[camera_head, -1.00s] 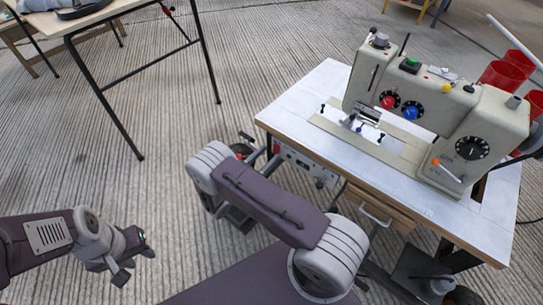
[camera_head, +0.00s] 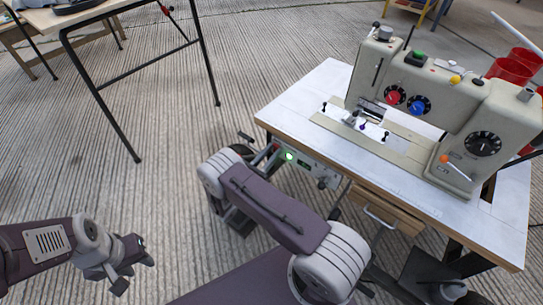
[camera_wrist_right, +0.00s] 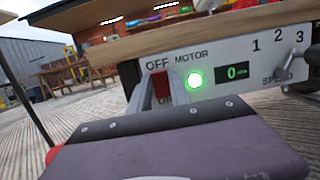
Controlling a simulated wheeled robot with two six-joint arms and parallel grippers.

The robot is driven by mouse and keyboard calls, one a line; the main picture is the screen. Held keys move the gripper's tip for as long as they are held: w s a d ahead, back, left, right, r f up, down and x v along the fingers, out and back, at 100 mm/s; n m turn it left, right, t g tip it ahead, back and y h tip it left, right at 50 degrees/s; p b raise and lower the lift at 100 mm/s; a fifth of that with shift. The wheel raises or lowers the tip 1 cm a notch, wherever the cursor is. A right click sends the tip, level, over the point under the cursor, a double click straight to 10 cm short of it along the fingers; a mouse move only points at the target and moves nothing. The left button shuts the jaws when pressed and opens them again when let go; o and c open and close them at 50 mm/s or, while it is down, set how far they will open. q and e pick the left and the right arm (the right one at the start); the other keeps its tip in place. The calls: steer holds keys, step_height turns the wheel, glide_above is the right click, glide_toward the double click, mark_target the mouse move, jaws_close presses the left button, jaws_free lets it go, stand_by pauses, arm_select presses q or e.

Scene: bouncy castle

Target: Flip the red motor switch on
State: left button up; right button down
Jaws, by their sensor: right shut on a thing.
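The red motor switch (camera_wrist_right: 160,86) sits on the white control panel (camera_wrist_right: 217,55) under the table edge, between the OFF and ON labels. The round green light (camera_wrist_right: 195,80) right of it glows, and it also shows in the head view (camera_head: 289,156). My right gripper (camera_wrist_right: 161,92) is shut on the red switch, one finger on each side of it; the fingers partly hide the switch and the ON label. My left gripper (camera_head: 134,273) is open and empty over the floor at the lower left, far from the panel.
A sewing machine (camera_head: 455,100) stands on the white table (camera_head: 320,85) above the panel. The small display (camera_wrist_right: 236,73) reads 0, with a speed knob (camera_wrist_right: 283,72) to its right. A drawer (camera_head: 385,207) hangs under the table.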

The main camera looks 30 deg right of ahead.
steer(key=shift+f+h, duration=0.3)
steer(key=shift+r, duration=0.2)
steer(key=c, duration=1.2)
jaws_free()
arm_select(q)
steer(key=shift+f, duration=0.5)
arm_select(e)
steer(key=shift+s+a+t, duration=0.1)
steer(key=shift+a+t, duration=0.2)
arm_select(q)
step_height(320, 180, up, 3)
steer(key=p, duration=0.3)
steer(key=shift+r, duration=0.1)
arm_select(e)
steer(key=v, duration=0.8)
steer(key=shift+a+f, duration=0.2)
